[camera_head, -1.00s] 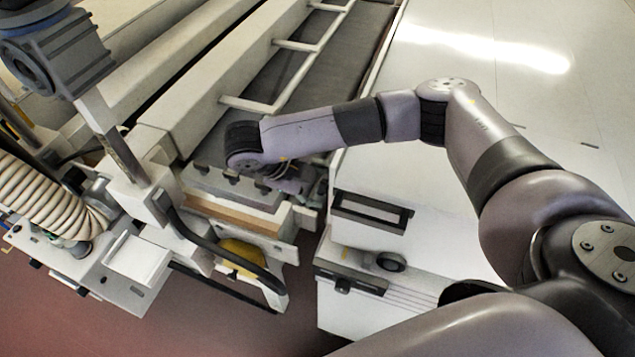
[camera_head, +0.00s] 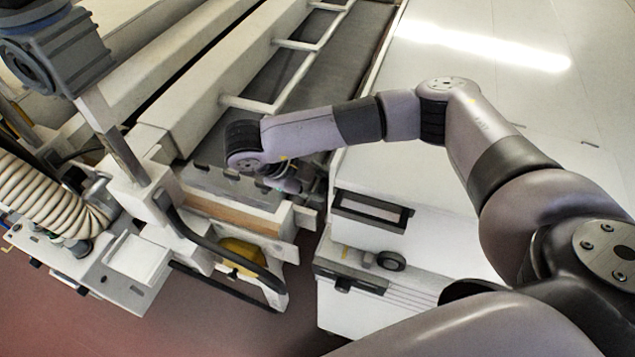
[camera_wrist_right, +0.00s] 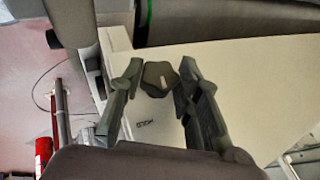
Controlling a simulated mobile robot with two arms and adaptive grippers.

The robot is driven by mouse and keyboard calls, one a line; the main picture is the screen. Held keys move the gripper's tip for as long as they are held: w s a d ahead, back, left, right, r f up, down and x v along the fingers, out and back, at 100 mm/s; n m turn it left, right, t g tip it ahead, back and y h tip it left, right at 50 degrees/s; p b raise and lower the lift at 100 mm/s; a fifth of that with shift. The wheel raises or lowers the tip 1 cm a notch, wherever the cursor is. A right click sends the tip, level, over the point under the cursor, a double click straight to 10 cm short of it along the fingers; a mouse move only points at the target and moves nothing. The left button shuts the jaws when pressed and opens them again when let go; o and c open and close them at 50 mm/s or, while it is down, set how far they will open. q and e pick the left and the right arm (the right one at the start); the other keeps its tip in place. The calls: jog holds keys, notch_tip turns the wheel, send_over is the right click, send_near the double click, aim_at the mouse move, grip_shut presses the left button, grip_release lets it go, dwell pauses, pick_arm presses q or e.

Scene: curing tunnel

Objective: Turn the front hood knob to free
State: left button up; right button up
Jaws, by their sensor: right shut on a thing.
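The front hood knob (camera_wrist_right: 160,77) is a dark, lobed knob with a pale pointer mark, on a light panel in the right wrist view. My right gripper (camera_wrist_right: 158,73) has one finger on each side of the knob and is shut on it. In the head view my right gripper (camera_head: 300,183) is small and partly hidden below my wrist, at the near end of the machine beside the white cabinet. The knob cannot be made out there. My left gripper is not in view.
A white cabinet (camera_head: 480,75) with a dark-framed recess and a round dark fitting (camera_head: 390,261) stands to the right. A long pale rail frame (camera_head: 215,85) runs away at the back. A ribbed hose (camera_head: 45,190) lies at the left. Reddish floor shows in front.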

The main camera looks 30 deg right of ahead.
jog(key=shift+w+d+f+g+y+b, duration=0.1)
jog(key=shift+g+y+b, duration=0.35)
jog(key=shift+b, duration=0.4)
jog(key=g+y+b, duration=0.1)
jog(key=n+g+y+b, duration=0.1)
jog(key=b, duration=0.1)
jog(key=shift+w+d+y, duration=0.15)
jog(key=shift+w+y, duration=0.05)
jog(key=shift+y, duration=0.05)
jog(key=shift+w+d+g+y+b, duration=0.1)
jog(key=shift+d+g+y+b, duration=0.05)
jog(key=shift+g+y+b, duration=0.8)
jog(key=shift+r+n+g+y, duration=0.2)
jog(key=shift+n+g+y, duration=0.15)
jog(key=shift+y, duration=0.2)
jog(key=shift+w+d+n+g+y, duration=0.1)
jog(key=shift+n+g+y, duration=0.15)
jog(key=shift+g+y, duration=0.35)
jog(key=o, duration=1.1)
